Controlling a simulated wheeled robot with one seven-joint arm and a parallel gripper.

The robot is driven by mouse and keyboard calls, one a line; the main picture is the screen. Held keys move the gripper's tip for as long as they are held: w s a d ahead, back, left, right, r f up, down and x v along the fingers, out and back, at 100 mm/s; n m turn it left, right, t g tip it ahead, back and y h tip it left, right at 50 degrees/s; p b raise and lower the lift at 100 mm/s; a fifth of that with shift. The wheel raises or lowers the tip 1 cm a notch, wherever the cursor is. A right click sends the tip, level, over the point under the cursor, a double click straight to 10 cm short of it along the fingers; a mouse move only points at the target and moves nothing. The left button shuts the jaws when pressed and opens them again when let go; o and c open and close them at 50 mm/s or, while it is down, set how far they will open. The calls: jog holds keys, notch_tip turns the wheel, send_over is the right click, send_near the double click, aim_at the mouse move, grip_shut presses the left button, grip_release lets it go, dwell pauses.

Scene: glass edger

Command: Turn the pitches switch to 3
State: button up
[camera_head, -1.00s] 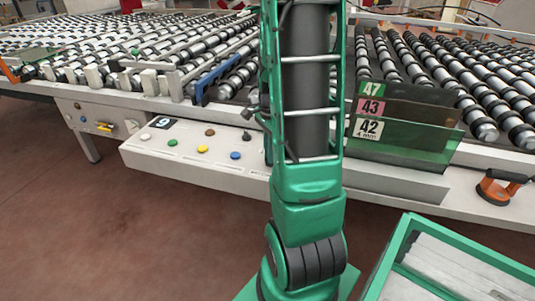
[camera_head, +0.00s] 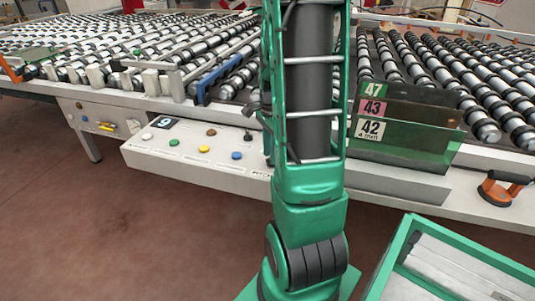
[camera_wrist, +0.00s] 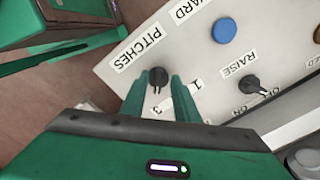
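The pitches switch (camera_wrist: 158,76) is a small black knob on the white control panel (camera_wrist: 105,70), beside the PITCHES label, in the wrist view. Its pointer faces down in the picture, roughly toward the printed 3 (camera_wrist: 158,109). The printed 1 (camera_wrist: 197,86) is to the right, and I see no 2. My gripper (camera_wrist: 159,80) is open, with one green finger on each side of the knob. A narrow gap shows, at least on the right side. In the head view my arm hides the switch and my gripper; the panel (camera_head: 190,172) shows left of the arm.
A raise switch (camera_wrist: 252,83) and a blue button (camera_wrist: 224,31) are near my gripper on the panel. A green glass pane (camera_head: 420,125) stands right of my arm. A green-framed bin (camera_head: 408,240) stands at lower right. The floor at left is clear.

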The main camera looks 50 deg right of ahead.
notch_tip(320, 180, up, 10)
dwell(0.4)
jog(key=shift+w+a, duration=0.1)
dwell(0.4)
jog(key=s+a+n, duration=1.4)
jog(key=a+n, duration=0.2)
jog(key=shift+r, duration=0.2)
jog(key=shift+a, duration=0.1)
jog(key=shift+w+f, duration=0.25)
jog(key=shift+w, duration=0.3)
